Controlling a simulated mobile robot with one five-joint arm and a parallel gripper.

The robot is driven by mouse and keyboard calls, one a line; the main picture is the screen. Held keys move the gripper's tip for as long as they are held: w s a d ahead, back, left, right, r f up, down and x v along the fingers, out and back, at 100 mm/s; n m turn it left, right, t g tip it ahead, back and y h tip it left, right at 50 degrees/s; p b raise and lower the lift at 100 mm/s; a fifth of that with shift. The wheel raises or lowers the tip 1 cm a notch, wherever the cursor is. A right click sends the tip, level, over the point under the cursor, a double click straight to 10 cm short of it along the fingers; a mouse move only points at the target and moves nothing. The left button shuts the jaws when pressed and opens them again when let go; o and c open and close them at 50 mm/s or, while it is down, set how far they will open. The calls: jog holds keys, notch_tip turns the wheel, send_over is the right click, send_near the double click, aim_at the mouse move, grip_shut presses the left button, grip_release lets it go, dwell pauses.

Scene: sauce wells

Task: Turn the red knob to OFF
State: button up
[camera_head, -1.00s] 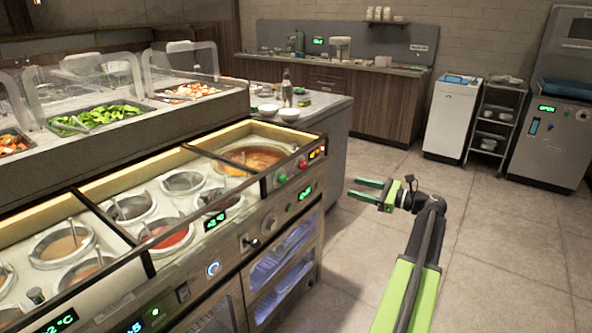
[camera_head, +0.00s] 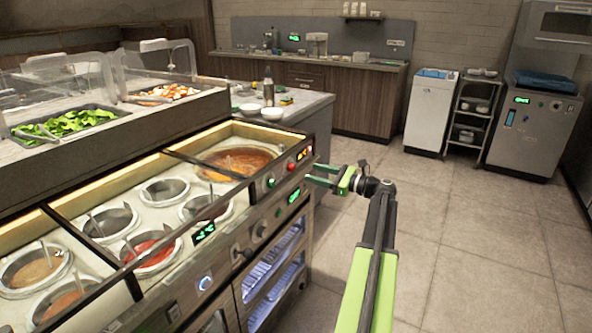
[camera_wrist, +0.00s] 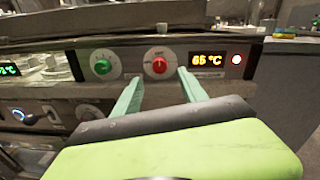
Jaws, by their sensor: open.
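The red knob (camera_wrist: 159,65) sits on a pale round dial on the front panel, in the wrist view. In the head view the red knob (camera_head: 291,166) is small, near the right end of the counter front. A green knob (camera_wrist: 102,67) is to its left, and a display reading 65 °C (camera_wrist: 207,60) is to its right. My gripper (camera_wrist: 160,84) is open and empty, its green fingers pointing at the panel, with the red knob showing between and beyond the fingertips. In the head view my gripper (camera_head: 320,175) is just right of the panel. Contact cannot be told. Dial markings are too small to read.
The counter with sauce wells (camera_head: 150,225) fills the left side; an orange sauce well (camera_head: 240,160) lies behind the knobs. A black-handled control (camera_head: 240,254) sticks out lower on the front. The tiled floor (camera_head: 470,250) is open at the right.

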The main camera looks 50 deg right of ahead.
aim_at(294, 168)
jog(key=x, duration=0.7)
jog(key=shift+w+a, duration=0.15)
jog(key=shift+w, duration=0.1)
grip_shut()
